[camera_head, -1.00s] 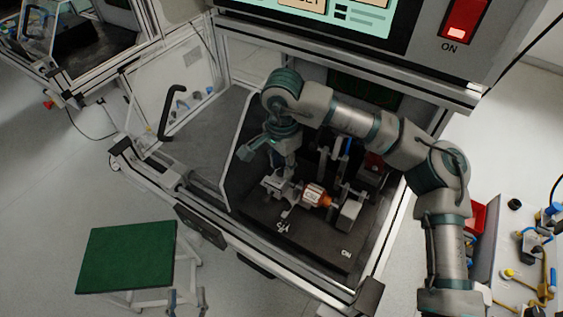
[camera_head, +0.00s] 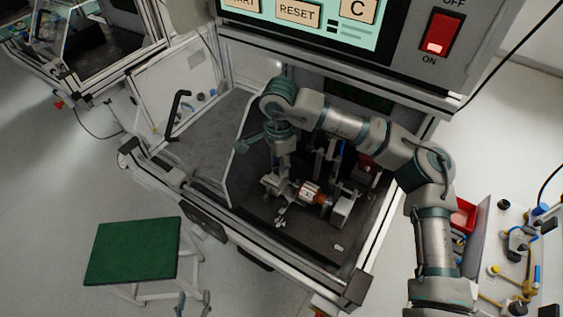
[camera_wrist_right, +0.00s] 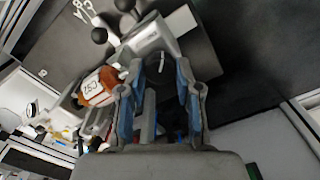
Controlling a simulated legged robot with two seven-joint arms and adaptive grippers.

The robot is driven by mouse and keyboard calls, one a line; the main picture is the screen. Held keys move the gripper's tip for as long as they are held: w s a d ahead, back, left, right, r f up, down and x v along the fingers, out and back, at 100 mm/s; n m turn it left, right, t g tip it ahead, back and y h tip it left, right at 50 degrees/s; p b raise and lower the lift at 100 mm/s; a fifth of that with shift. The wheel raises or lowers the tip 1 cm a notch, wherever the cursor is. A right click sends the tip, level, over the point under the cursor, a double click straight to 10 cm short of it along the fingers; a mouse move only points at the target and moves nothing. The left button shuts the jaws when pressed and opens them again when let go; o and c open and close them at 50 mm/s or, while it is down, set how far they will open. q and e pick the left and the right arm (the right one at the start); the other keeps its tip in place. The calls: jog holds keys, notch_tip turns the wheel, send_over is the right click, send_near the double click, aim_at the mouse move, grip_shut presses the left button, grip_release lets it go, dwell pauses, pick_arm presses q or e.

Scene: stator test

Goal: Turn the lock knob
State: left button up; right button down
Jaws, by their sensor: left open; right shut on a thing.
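The lock knob (camera_wrist_right: 157,68), a dark round piece with a white mark, sits on a grey block in the right wrist view. My right gripper (camera_wrist_right: 158,82) is shut on it, one finger on each side. In the head view my right gripper (camera_head: 277,184) is low inside the test machine, left of the stator; the knob is hard to make out there. The copper-coloured stator (camera_head: 310,192) with a white label lies in its fixture; it also shows in the right wrist view (camera_wrist_right: 98,88). My left gripper (camera_head: 194,304) is open and empty at the bottom edge, outside the machine.
A green-topped stool (camera_head: 133,251) stands at lower left. The machine's front rail (camera_head: 240,235) and clear door (camera_head: 180,85) border the work area. A panel with a red switch (camera_head: 443,33) overhangs it. A red bin (camera_head: 463,215) and loose parts lie at right.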

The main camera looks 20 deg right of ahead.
jog(key=shift+a, duration=0.1)
jog(key=c, duration=0.8)
grip_release()
notch_tip(320, 180, up, 12)
jog(key=shift+a, duration=0.1)
jog(key=shift+w, duration=0.1)
